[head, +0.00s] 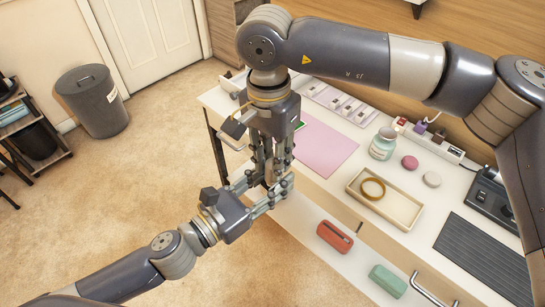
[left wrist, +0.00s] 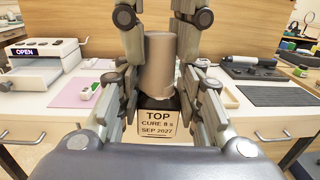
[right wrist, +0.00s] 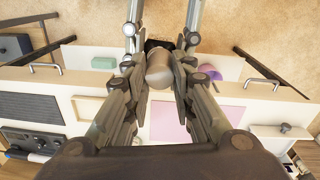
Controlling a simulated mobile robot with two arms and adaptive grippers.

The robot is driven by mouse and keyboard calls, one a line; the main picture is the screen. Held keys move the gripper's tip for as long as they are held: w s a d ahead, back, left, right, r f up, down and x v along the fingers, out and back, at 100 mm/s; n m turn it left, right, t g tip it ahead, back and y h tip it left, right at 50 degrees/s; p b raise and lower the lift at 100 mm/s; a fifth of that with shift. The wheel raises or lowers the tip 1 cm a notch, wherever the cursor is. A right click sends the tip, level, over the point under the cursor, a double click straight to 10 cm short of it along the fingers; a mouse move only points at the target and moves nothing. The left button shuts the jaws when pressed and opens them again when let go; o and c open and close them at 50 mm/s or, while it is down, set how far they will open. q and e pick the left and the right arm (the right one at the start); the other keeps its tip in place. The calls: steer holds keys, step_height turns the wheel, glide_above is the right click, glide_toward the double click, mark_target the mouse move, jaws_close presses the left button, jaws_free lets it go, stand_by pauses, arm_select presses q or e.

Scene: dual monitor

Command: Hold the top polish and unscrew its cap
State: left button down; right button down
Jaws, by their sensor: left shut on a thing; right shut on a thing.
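The top polish has a dark body with a label (left wrist: 158,125) reading TOP, CURE 8 s, SEP 2027, and a tall brown cap (left wrist: 160,62) directly above it. It is upright in the air by the front edge of the workbench. My left gripper (head: 278,190) comes in from the side and is shut on the polish body. My right gripper (head: 270,160) points down from above and is shut on the cap, which also shows in the right wrist view (right wrist: 160,70). The body is mostly hidden by fingers in the head view. No gap shows between cap and body.
The workbench holds a pink mat (head: 325,150), a tray (head: 360,205) with a tape ring, a jar (head: 383,143), a power strip (head: 430,140) and a dark ribbed mat (head: 485,258). Red (head: 334,237) and green (head: 388,280) cases lie lower at the front.

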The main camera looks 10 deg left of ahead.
steer(key=shift+r, duration=0.25)
stand_by(0.4)
steer(key=shift+r, duration=0.85)
